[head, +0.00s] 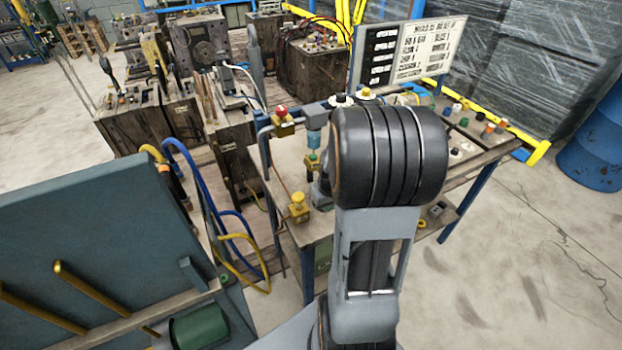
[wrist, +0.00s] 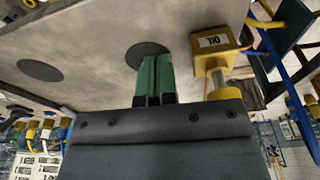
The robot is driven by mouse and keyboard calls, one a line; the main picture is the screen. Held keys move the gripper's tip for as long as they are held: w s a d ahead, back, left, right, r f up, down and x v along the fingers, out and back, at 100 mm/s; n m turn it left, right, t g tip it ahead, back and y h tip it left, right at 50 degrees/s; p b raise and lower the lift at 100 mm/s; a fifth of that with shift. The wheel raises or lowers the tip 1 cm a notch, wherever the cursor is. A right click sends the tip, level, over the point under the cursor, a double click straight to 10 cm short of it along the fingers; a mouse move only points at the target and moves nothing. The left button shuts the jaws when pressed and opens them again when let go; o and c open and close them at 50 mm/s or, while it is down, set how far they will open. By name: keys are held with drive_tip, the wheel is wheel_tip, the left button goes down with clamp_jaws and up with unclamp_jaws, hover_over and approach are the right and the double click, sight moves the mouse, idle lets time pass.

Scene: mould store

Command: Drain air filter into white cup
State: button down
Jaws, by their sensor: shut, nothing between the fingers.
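My gripper (wrist: 155,60) shows in the wrist view as two green fingers pressed together with nothing between them. Their tips are in front of a black round disc on the grey bench top; I cannot tell whether they touch it. In the head view my arm hides the gripper. A small unit with a blue bowl (head: 314,139), which looks like the air filter, stands at the bench's left edge, left of my arm. A green and yellow part (head: 313,162) sits below the bowl. I cannot make out a white cup in either view.
A yellow block marked OIL (wrist: 214,42) stands close beside the fingers. A yellow valve with a red knob (head: 283,122) and another yellow block (head: 298,208) are near the bowl. A sign board (head: 408,52) stands at the back. Blue and yellow hoses hang at the left.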

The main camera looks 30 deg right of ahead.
drive_tip(key=w, duration=0.3)
drive_tip(key=w+d+p, duration=0.1)
drive_tip(key=w, duration=0.2)
drive_tip(key=w+p, duration=0.1)
drive_tip(key=w, duration=0.2)
drive_tip(key=shift+w+d, duration=0.1)
drive_tip(key=shift+d, duration=0.05)
drive_tip(key=shift+w, duration=0.25)
drive_tip(key=shift+f+p, duration=0.4)
drive_tip(key=shift+p, duration=0.05)
drive_tip(key=shift+d+f+b, duration=0.1)
drive_tip(key=shift+f+b, duration=0.3)
drive_tip(key=shift+b, duration=0.2)
drive_tip(key=shift+s, duration=0.2)
